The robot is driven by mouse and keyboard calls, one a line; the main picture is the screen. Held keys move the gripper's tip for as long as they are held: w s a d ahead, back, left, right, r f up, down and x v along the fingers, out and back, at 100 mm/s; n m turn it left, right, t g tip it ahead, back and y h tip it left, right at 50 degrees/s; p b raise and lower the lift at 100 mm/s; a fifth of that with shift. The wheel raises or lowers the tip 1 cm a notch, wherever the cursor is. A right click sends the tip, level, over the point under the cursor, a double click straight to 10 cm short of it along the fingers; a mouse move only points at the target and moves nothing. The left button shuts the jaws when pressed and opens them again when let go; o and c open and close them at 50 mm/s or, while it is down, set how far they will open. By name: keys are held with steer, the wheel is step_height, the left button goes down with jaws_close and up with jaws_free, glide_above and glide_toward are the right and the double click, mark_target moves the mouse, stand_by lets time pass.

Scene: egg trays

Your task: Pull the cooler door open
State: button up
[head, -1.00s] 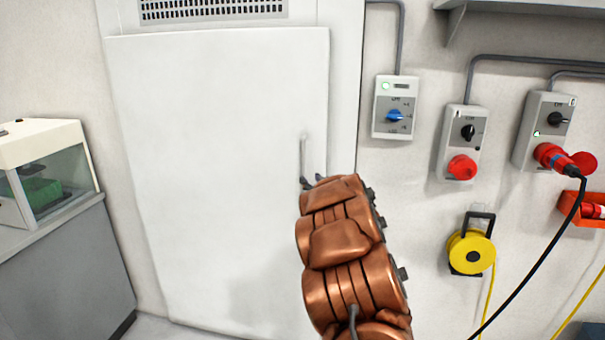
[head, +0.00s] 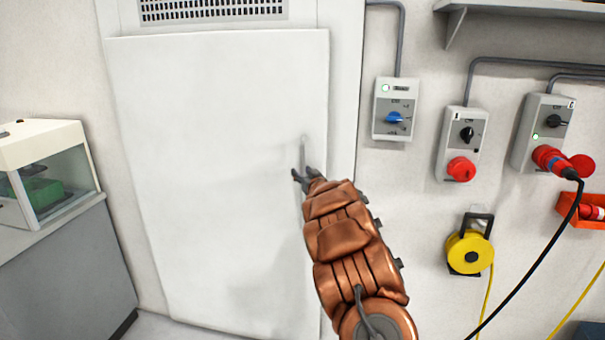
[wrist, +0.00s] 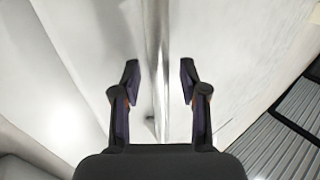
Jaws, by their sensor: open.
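The white cooler door (head: 215,120) stands in the middle of the head view and appears shut in its frame. Its upright bar handle (head: 303,152) is near the door's right edge. My gripper (head: 304,173) is at the handle's lower part. In the wrist view, the handle (wrist: 158,60) runs upright between the two spread fingers of my gripper (wrist: 159,82). There is a gap on both sides. The lower part of the handle is hidden behind my gripper in the head view.
A glass-fronted case (head: 50,170) sits on a grey cabinet (head: 70,265) at left. Switch boxes (head: 395,108) and a yellow cable reel (head: 469,251) hang on the wall at right. A shelf (head: 520,8) is at upper right. A vent grille (head: 213,10) is above the door.

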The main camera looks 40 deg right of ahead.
jaws_close()
stand_by(0.3)
stand_by(0.4)
